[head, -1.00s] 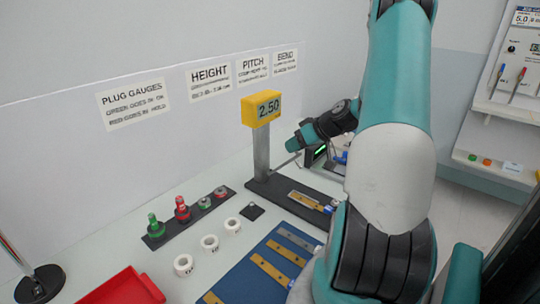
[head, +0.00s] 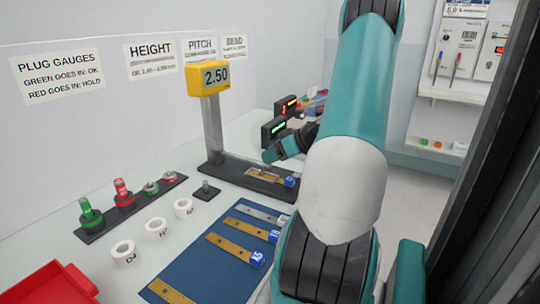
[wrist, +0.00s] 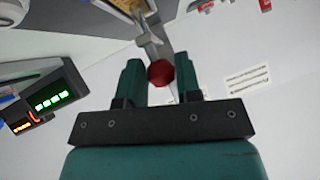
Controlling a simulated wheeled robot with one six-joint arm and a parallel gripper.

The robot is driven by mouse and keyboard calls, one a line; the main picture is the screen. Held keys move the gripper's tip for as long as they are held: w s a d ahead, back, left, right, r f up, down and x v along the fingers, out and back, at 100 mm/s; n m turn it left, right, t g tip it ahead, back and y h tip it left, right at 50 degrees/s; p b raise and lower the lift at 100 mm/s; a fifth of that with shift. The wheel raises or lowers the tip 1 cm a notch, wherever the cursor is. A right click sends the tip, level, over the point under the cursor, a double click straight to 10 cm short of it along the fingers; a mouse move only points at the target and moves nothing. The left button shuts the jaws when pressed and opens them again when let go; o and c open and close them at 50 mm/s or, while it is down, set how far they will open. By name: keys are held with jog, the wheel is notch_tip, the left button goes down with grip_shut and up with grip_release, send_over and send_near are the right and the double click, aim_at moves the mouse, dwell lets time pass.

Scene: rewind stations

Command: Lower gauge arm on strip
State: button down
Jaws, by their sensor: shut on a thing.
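The height gauge has a yellow display (head: 209,78) reading 2.50 on a grey post (head: 213,130), with a long dark base (head: 225,172). A brass-coloured strip (head: 262,174) with a blue tag (head: 291,181) lies on the base. My gripper (head: 268,156) is low over the base, to the right of the post. In the wrist view my gripper (wrist: 160,78) is shut on a red round knob (wrist: 160,72) at the end of the metal gauge arm (wrist: 148,40). Whether the gauge arm touches the strip is hidden.
A blue mat (head: 200,275) with several strips lies in front. White rolls (head: 157,228), a rack (head: 95,235) of red and green plug gauges and a red tray (head: 45,285) are at left. Dark devices with lit displays (head: 273,130) stand behind my gripper.

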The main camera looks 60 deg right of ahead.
jog(key=shift+s+f, duration=0.15)
jog(key=shift+f, duration=0.45)
jog(key=shift+a+f+b, duration=0.1)
jog(key=shift+a+b, duration=0.05)
jog(key=shift+b, duration=0.15)
jog(key=c, duration=0.8)
grip_release()
jog(key=shift+s+d+r, duration=0.25)
jog(key=shift+s+r, duration=0.05)
jog(key=shift+r, duration=0.1)
jog(key=v, duration=1.6)
jog(key=shift+s+r+p, duration=0.15)
jog(key=shift+p, duration=0.25)
